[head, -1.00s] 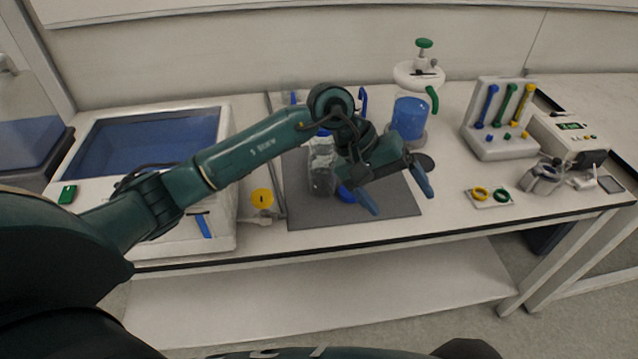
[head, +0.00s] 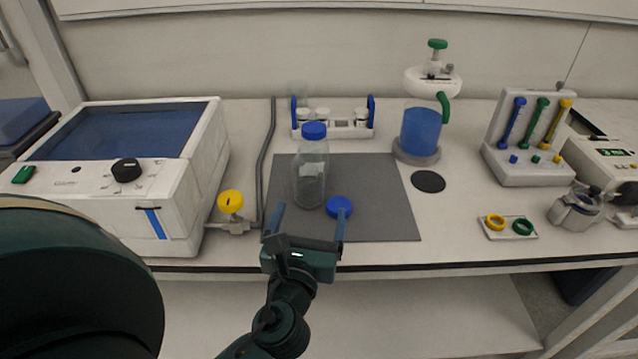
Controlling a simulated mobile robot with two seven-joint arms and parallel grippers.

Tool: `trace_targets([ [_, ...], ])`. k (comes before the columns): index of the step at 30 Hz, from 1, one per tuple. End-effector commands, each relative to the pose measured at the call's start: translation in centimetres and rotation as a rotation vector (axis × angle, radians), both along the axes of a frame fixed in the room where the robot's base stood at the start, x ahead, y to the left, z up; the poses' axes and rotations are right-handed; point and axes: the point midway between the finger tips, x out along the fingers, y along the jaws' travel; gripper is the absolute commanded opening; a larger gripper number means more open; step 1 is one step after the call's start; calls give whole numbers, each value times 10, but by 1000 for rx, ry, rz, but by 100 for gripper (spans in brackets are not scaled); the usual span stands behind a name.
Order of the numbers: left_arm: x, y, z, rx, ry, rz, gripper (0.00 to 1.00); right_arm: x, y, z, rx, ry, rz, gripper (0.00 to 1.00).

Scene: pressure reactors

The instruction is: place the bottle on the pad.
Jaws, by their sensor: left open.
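A clear bottle (head: 311,180) with a blue cap stands upright on a large grey mat (head: 382,215). A small round black pad (head: 428,181) lies flat and bare on the bench, just right of the mat. My left gripper (head: 309,218) is open and empty at the mat's front edge. Its fingers point away from me, one on each side in front of the bottle, and it does not hold the bottle. My right gripper is out of view.
A loose blue cap (head: 339,206) lies on the mat near my gripper's right finger. A yellow-knobbed valve (head: 230,203) and a white machine (head: 150,195) stand left. A blue reactor vessel (head: 421,132) stands behind the pad. A white rack (head: 335,128) stands behind the bottle.

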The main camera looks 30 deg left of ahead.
Motion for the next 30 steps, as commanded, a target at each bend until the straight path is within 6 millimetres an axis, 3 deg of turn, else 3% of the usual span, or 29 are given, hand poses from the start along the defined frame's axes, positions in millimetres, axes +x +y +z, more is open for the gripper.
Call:
trace_targets([
  [4, -1, 15, -8, -26, 26, 55, 85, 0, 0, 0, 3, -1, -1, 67],
  [13, 50, 37, -8, -23, 24, 52, 85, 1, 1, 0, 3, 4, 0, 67],
  [22, 72, 48, -11, -22, 25, 51, 85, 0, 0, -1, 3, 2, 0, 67],
  [30, 105, 66, -14, -22, 25, 50, 85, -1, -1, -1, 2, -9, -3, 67],
])
